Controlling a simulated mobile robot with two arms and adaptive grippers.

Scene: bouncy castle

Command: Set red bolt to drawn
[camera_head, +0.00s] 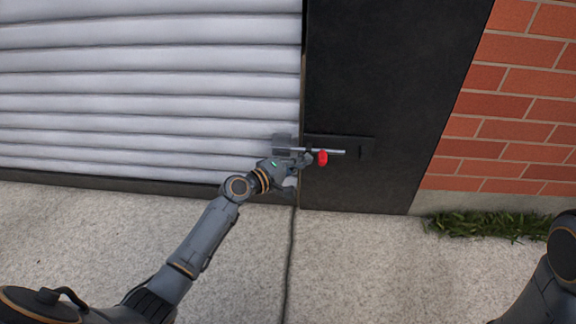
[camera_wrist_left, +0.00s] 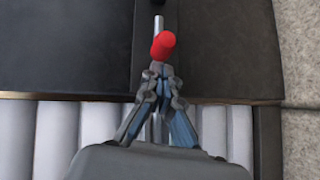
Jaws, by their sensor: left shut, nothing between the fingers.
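The red bolt has a red knob (camera_head: 322,158) on a thin silver rod (camera_head: 338,152), mounted on a dark door panel (camera_head: 350,70) beside a white slatted shutter (camera_head: 150,60). The rod lies across the seam between shutter and panel. My left gripper (camera_head: 303,163) is at the bolt, just left of the knob. In the left wrist view the fingertips of the shut left gripper (camera_wrist_left: 158,72) meet right below the red knob (camera_wrist_left: 163,45), with nothing between them. Whether they touch the knob I cannot tell. The rod runs behind the fingers. My right gripper is out of view.
A red brick wall (camera_head: 520,110) stands right of the dark panel, with a strip of grass (camera_head: 490,225) at its foot. The concrete ground (camera_head: 360,265) in front is clear. A dark bottom rail (camera_head: 120,188) edges the shutter.

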